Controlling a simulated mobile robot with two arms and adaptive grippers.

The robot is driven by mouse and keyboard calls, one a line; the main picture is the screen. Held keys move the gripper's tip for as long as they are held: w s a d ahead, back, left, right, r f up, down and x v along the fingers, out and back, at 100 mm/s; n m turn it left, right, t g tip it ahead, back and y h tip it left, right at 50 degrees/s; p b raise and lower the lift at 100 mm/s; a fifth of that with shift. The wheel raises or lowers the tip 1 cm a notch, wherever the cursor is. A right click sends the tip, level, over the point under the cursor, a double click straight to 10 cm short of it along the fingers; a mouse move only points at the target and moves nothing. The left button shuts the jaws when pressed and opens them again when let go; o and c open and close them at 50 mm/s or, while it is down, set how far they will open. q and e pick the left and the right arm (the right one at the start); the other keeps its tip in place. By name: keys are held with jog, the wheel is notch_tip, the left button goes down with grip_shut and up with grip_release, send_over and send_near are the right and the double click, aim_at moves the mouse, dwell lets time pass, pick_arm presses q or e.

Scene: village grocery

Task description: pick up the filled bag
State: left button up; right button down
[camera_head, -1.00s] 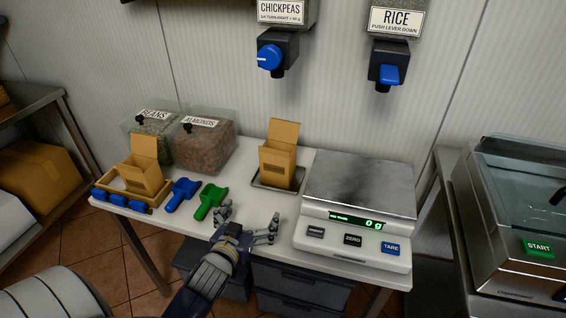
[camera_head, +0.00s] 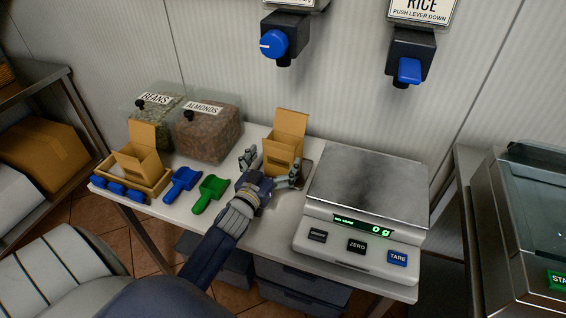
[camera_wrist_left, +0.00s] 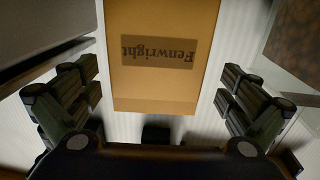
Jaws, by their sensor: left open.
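The bag (camera_head: 283,150), a brown paper bag with its top flap up, stands upright on a small tray (camera_head: 305,172) below the chickpeas dispenser. In the left wrist view its front (camera_wrist_left: 160,82) shows a label reading "Fenwright", upside down. My left gripper (camera_head: 271,168) is open, with one finger on each side of the bag. In the left wrist view the fingers (camera_wrist_left: 160,95) stand apart from the bag, with gaps on both sides. The bag's contents are hidden. My right gripper is not in view.
The scale (camera_head: 365,190), reading 0 g, stands close on the right. A green scoop (camera_head: 209,192), a blue scoop (camera_head: 181,184), and bins of almonds (camera_head: 208,133) and beans (camera_head: 157,118) are on the left. Another brown bag (camera_head: 140,160) stands in a tray at the far left.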

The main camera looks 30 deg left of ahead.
pick_arm(q)
jog(key=w, duration=0.4)
jog(key=shift+a+r, duration=0.1)
jog(key=shift+a, duration=0.1)
jog(key=shift+w, duration=0.2)
jog(key=shift+c, duration=0.2)
jog(key=c, duration=1.4)
jog(key=shift+c, duration=0.6)
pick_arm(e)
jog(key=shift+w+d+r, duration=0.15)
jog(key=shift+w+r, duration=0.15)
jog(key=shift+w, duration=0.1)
